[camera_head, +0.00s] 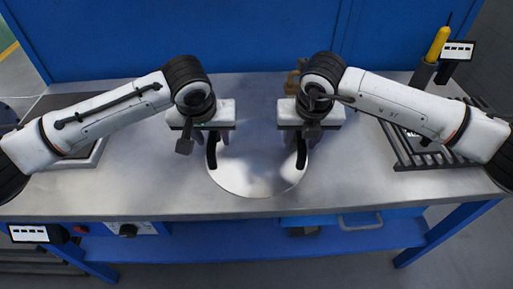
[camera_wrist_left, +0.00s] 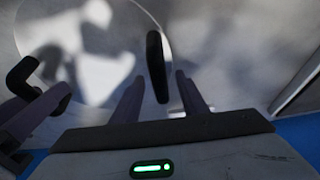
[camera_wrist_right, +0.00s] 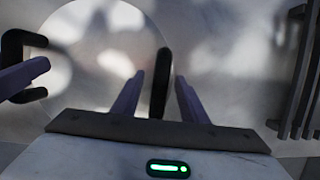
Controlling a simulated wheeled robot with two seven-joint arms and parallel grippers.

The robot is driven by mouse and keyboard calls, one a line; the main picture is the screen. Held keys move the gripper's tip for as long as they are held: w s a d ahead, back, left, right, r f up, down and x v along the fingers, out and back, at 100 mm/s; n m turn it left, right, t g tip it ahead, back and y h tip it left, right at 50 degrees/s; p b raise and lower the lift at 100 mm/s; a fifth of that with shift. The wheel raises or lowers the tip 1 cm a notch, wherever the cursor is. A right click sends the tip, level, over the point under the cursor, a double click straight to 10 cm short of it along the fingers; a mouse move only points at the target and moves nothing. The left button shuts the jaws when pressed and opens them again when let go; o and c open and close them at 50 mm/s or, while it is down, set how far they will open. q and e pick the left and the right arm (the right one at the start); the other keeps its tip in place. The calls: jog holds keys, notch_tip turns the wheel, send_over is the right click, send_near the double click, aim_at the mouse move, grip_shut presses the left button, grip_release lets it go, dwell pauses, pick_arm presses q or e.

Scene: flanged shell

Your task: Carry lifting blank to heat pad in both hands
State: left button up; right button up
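The lifting blank (camera_head: 252,185) is a shiny round disc on the grey bench, with an upright black handle on each side. My left gripper (camera_head: 200,137) is at its left handle (camera_wrist_left: 156,65). In the left wrist view its fingers are apart, with the handle between them in the picture. My right gripper (camera_head: 306,135) is at the right handle (camera_wrist_right: 161,80), fingers also apart on either side of it. Contact is not visible. A pale-rimmed plate (camera_head: 97,155) at the bench's left, mostly hidden by my left arm, may be the heat pad; I cannot tell.
A dark slatted rack (camera_head: 432,160) stands at the right, partly under my right arm. A yellow-handled tool (camera_head: 438,45) stands in a holder at the back right. A brown object (camera_head: 292,80) lies behind my right gripper. The bench front between plate and disc is clear.

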pick_arm(q)
grip_shut()
pick_arm(e)
grip_shut()
dwell(1.0)
pick_arm(q)
jog(key=shift+w+r, duration=0.2)
jog(key=shift+r, duration=0.15)
pick_arm(e)
jog(key=shift+w+r, duration=0.2)
jog(key=shift+r, duration=0.15)
